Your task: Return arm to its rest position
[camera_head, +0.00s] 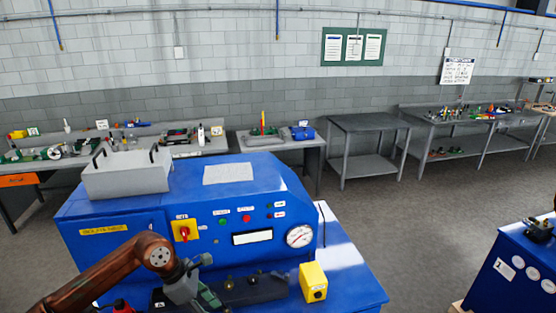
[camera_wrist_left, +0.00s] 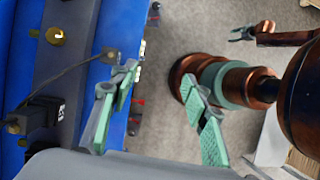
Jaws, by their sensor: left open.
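My left arm comes in from the lower left in the head view. Its left gripper (camera_head: 207,281) is low in front of the blue crimping machine (camera_head: 130,218), close to the dark fixture on its front ledge. In the left wrist view the two green-padded fingers of the left gripper (camera_wrist_left: 160,80) are spread apart with nothing between them. Another gripper of mine, apparently the right one (camera_wrist_left: 242,34), shows small at the top right of the left wrist view on a copper arm link. Its fingers are too small to judge.
The machine front carries a yellow switch plate (camera_head: 185,231), buttons and a round gauge (camera_head: 299,236). A yellow box (camera_head: 313,282) stands right of the dark fixture (camera_head: 250,289). A grey bin (camera_head: 125,178) sits on top. Open floor (camera_head: 420,230) lies to the right, before another blue station (camera_head: 515,270).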

